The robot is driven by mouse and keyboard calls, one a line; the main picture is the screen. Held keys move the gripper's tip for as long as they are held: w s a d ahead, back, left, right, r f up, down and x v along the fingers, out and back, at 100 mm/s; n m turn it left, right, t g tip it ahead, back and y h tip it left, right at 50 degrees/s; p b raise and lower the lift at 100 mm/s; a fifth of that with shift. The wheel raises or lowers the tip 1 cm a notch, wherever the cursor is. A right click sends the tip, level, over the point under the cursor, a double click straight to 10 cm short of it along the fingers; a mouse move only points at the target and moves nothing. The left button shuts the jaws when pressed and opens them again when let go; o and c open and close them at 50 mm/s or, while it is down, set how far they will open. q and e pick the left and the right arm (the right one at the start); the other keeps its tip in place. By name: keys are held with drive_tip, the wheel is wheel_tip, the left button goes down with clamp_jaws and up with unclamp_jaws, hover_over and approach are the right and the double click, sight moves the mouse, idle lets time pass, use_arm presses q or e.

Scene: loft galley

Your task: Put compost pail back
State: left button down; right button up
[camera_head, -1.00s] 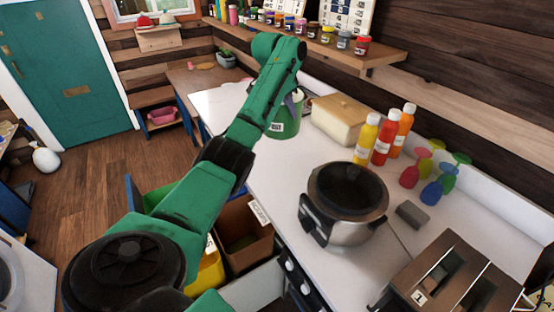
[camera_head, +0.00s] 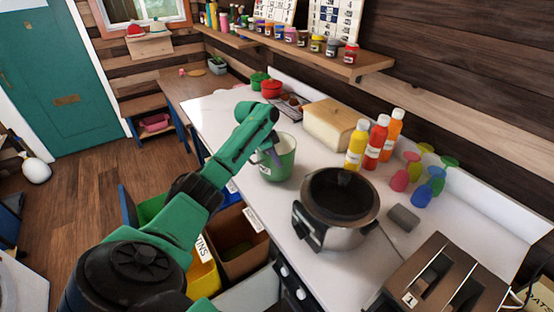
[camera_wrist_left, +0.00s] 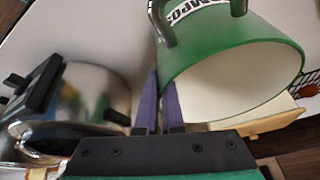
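The compost pail (camera_head: 285,158) is green with a pale inside and a white label. In the head view it is over the white counter (camera_head: 232,118), left of the pot. I cannot tell whether its base touches the counter. My left gripper (camera_head: 274,158) is at the pail's near-left rim. Its purple fingers (camera_wrist_left: 160,100) are close together with the rim edge between them. The exact contact is partly hidden. My right gripper is not in view.
Red (camera_head: 271,90) and green bowls stand behind. An open drawer holds yellow (camera_head: 203,277) and brown bins (camera_head: 235,250) below.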

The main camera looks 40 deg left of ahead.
use_arm(q)
drive_tip(key=shift+a+f, duration=0.1)
drive_tip(key=shift+f, duration=0.55)
drive_tip(key=c, duration=1.1)
unclamp_jaws()
drive_tip(key=shift+o, duration=0.2)
drive_tip(key=shift+r, duration=0.1)
drive_tip(key=b+v, duration=0.3)
drive_tip(key=v, duration=0.9)
